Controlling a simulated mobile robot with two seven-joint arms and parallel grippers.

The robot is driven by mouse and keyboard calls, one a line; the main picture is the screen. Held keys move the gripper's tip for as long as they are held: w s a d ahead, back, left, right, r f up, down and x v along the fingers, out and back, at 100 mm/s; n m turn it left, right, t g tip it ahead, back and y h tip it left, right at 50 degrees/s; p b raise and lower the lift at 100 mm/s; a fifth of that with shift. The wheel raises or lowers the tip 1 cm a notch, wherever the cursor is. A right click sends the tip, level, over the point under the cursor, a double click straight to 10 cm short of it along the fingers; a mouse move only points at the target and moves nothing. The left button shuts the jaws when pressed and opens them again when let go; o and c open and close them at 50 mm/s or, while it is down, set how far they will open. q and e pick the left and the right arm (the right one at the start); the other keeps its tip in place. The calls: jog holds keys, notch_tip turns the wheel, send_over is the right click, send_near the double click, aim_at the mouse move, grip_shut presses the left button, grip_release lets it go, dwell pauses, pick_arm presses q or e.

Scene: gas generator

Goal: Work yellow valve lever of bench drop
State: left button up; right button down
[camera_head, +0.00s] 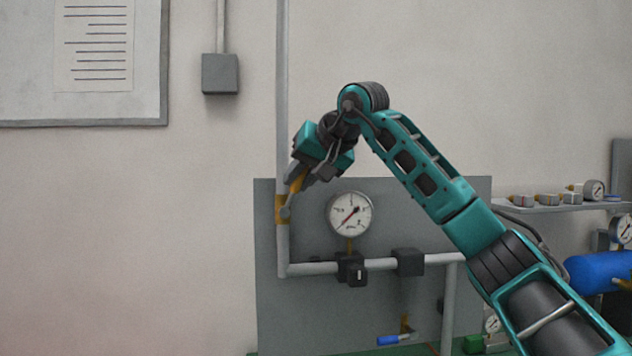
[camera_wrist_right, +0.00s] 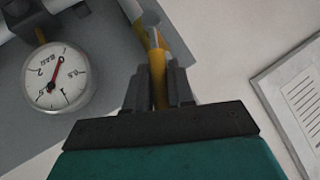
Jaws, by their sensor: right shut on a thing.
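The yellow valve lever (camera_head: 297,184) sits on the vertical grey pipe (camera_head: 282,240) at the left edge of the grey panel, with its brass-coloured valve body (camera_head: 281,209) on the pipe. The lever slants up and to the right from the valve. My right gripper (camera_head: 304,177) reaches it from the upper right. In the right wrist view the lever (camera_wrist_right: 157,72) stands between the two dark fingers of the gripper (camera_wrist_right: 159,88), which are shut on it. The lever's lower part between the fingers is partly covered by them. My left gripper is not in view.
A round pressure gauge (camera_head: 350,215) stands close right of the valve. Below it a horizontal pipe (camera_head: 380,264) carries dark fittings. A blue-handled valve (camera_head: 394,340) is low on the panel (camera_head: 300,320). A shelf (camera_head: 560,207) with small parts and a blue cylinder (camera_head: 600,271) are at the right.

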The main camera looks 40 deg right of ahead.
jog(key=shift+w+a+r+n+g+h, duration=0.25)
jog(key=shift+a+n+g+h, duration=0.1)
jog(key=shift+a+h, duration=0.15)
jog(key=shift+w+a+r+n+g+h, duration=0.15)
jog(key=shift+w+a+n+g+h, duration=0.15)
jog(key=shift+h, duration=0.2)
jog(key=shift+w+a+n+g+h, duration=0.15)
jog(key=shift+a+n+g+h, duration=0.15)
jog(key=shift+a+h, duration=0.25)
jog(key=shift+f, duration=0.1)
jog(key=c, duration=1.1)
grip_release()
jog(key=shift+w, duration=0.1)
jog(key=shift+o, duration=0.2)
jog(key=v, duration=1.3)
jog(key=shift+w, duration=0.1)
